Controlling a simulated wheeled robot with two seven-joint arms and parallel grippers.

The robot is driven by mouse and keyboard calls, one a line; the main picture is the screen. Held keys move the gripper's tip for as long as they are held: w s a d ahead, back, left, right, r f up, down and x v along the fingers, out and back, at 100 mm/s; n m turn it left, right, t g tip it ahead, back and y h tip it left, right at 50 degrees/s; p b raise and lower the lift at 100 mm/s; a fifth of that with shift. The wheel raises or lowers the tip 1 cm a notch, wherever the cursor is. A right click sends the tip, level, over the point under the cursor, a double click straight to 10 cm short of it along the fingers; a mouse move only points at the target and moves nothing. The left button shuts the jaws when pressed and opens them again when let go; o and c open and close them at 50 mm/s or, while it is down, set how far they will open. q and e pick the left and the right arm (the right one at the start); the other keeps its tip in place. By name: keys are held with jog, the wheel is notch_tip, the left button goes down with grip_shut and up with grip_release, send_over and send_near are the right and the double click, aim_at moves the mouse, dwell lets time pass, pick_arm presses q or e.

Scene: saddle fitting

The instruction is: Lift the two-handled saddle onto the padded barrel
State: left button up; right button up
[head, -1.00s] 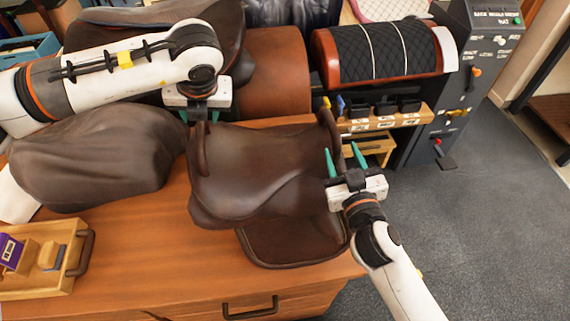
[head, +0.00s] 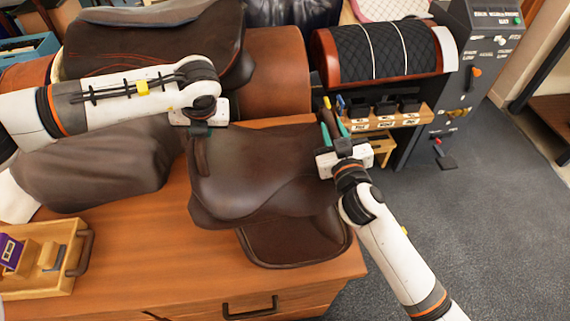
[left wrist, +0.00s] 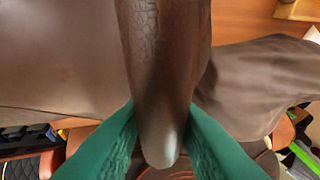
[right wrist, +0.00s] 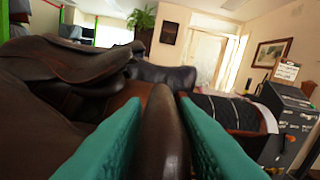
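The brown leather saddle (head: 250,175) sits on the wooden bench, an upright handle at each end. My left gripper (head: 199,134) is at its left handle (head: 201,158). In the left wrist view the green fingers lie close along both sides of this handle (left wrist: 165,75). My right gripper (head: 332,130) is at the right handle (head: 327,119). In the right wrist view its fingers flank that handle (right wrist: 162,135) with no clear gap. Both grippers look shut on the handles. The padded barrel (head: 380,52), black quilted with white straps, stands at the back right.
A grey-brown draped cover (head: 95,165) lies left of the saddle. A wooden tray (head: 40,280) sits at the front left. Another saddle (head: 150,45) rests on a brown barrel (head: 278,70) behind. A grey control panel (head: 485,60) stands right of the padded barrel. The floor at right is clear.

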pick_arm(q)
grip_shut()
pick_arm(e)
grip_shut()
pick_arm(q)
jog(key=shift+w+a+r, duration=0.1)
dwell(0.7)
jog(key=shift+w+r, duration=0.15)
jog(key=shift+r, duration=0.05)
pick_arm(e)
jog(key=shift+w+r, duration=0.15)
jog(key=shift+r, duration=0.1)
